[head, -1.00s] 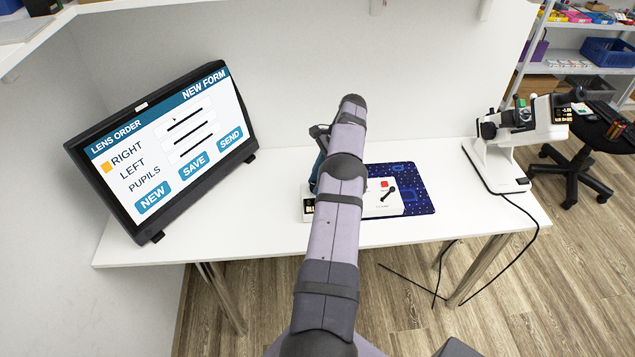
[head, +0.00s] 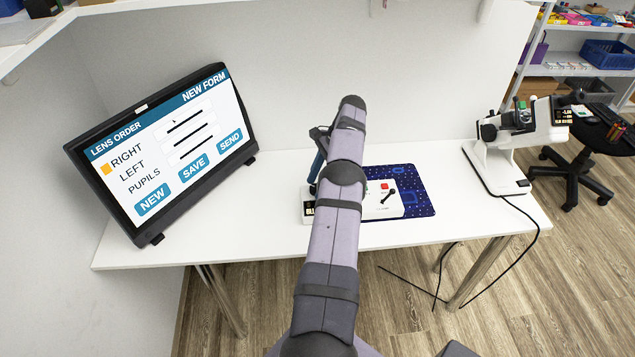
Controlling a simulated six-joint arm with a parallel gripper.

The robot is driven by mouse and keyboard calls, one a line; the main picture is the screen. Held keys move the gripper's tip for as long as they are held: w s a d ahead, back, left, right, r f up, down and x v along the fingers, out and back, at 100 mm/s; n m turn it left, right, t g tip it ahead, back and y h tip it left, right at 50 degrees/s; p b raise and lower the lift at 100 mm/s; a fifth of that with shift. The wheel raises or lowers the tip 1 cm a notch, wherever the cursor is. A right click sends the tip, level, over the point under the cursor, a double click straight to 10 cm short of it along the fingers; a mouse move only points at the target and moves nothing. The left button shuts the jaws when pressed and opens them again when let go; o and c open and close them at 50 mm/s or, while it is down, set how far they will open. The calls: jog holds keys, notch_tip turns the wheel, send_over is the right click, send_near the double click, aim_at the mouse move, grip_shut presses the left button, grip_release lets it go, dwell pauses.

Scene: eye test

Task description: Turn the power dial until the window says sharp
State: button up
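A white control box (head: 384,208) stands on the table, partly on a dark blue mat. A red button and a black lever show on its right part. A small dark window (head: 308,208) at its left end has pale letters starting "BL"; the rest is hidden behind my arm. No power dial shows clearly on the box, whose middle my arm covers. A dark wrist joint and a narrow blue part beside my arm hang over the box's left end. My gripper (head: 313,188) seems to be at its lower end, mostly hidden; its fingers and any contact cannot be made out.
A monitor (head: 168,148) with a lens order form stands at the left. A white optical instrument (head: 515,145) stands at the table's right end, its cable hanging over the edge. The mat (head: 418,186) lies under the box. White table (head: 240,220) is clear between monitor and box.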

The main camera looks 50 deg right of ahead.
jog(key=shift+r, duration=0.55)
notch_tip(320, 180, up, 9)
jog(key=p, duration=0.3)
